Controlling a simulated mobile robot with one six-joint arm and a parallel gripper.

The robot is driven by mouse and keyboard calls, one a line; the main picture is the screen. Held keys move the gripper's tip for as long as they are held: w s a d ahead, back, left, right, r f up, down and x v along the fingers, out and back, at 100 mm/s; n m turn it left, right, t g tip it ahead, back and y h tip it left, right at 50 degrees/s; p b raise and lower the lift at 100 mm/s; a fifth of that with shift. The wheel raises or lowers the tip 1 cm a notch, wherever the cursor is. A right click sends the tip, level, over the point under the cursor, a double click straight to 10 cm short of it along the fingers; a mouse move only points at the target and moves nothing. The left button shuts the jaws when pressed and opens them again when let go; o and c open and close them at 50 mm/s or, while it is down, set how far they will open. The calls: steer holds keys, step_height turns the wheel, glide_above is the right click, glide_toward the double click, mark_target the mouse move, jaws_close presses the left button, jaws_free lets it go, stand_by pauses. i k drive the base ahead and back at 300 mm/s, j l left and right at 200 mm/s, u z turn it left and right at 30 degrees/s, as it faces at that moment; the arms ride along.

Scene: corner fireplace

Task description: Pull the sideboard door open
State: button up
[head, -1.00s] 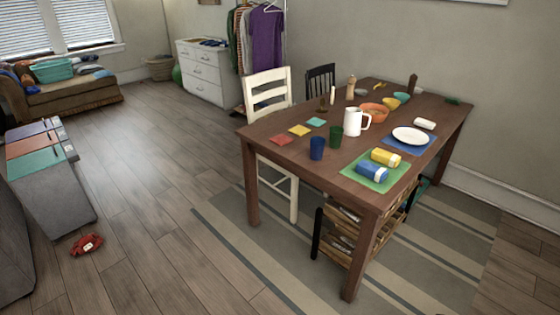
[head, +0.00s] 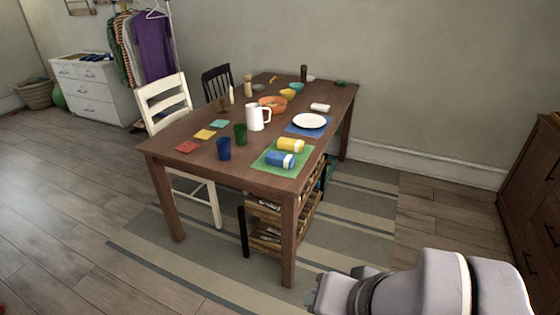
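A dark brown wooden cabinet (head: 536,190) with dark handles, which looks like the sideboard, stands at the right edge of the head view. Only part of its front shows, and what I see of it looks closed. My arm shows at the lower right, in front of the rug and left of the cabinet. The end of my arm is cut off by the bottom edge, and I cannot make out gripper fingers. My arm is apart from the cabinet in the picture.
A brown table (head: 190,143) with cups, a white pitcher (head: 257,117) and a plate stands mid-view on a striped rug (head: 350,225). A white chair (head: 165,103) is at its left. Floor (head: 425,200) is clear between table and cabinet.

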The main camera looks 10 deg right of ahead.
mark_target(536, 170)
steer(key=z, duration=1.85)
